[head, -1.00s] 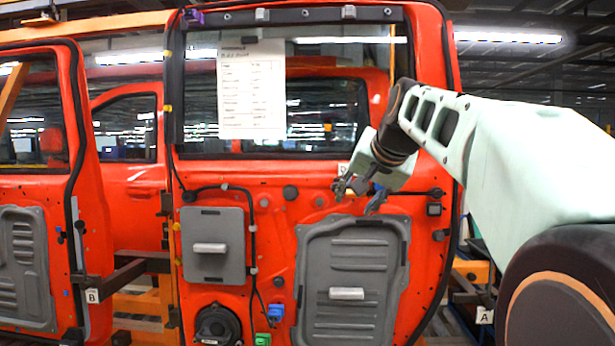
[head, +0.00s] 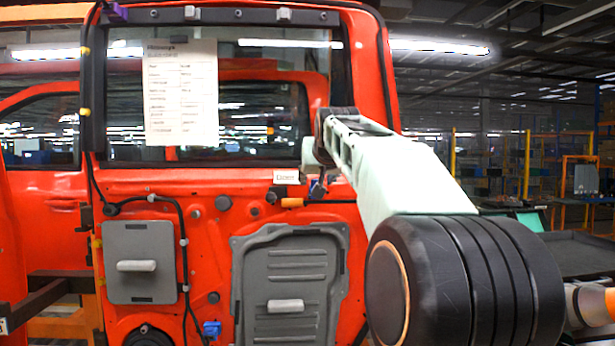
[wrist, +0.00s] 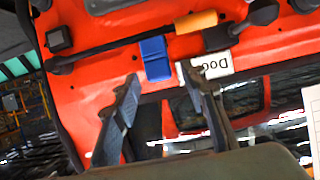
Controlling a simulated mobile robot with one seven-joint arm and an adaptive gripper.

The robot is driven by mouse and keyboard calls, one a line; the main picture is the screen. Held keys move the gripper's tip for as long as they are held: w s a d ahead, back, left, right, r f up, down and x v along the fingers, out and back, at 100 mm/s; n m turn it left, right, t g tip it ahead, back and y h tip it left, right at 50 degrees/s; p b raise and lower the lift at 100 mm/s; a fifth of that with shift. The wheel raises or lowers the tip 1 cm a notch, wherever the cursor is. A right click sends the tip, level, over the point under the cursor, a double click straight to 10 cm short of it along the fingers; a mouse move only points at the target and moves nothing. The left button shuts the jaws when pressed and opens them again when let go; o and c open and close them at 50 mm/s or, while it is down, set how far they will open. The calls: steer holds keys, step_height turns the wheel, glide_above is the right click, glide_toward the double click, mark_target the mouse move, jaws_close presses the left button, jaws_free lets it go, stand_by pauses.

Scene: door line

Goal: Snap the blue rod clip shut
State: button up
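The blue rod clip (wrist: 155,58) is in the wrist view, on the dark rod (wrist: 100,50) that crosses the red door. It shows two blue parts with a seam between; its lower part hangs off the rod, and I cannot tell if it is fully open. In the head view the blue clip (head: 317,190) is small, just below my wrist. My gripper (wrist: 160,75) is open and empty, its two fingers on either side of the clip's lower end in the picture. I see no contact.
An orange sleeve (wrist: 195,22) is on the rod beside the clip. A white label (wrist: 212,66) is close to the right finger. The red door (head: 225,245) carries grey panels (head: 140,262), a black cable and another blue part (head: 212,328). A paper sheet (head: 181,92) covers part of the window.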

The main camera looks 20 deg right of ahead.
steer(key=shift+x, duration=0.75)
steer(key=shift+c, duration=0.4)
jaws_close()
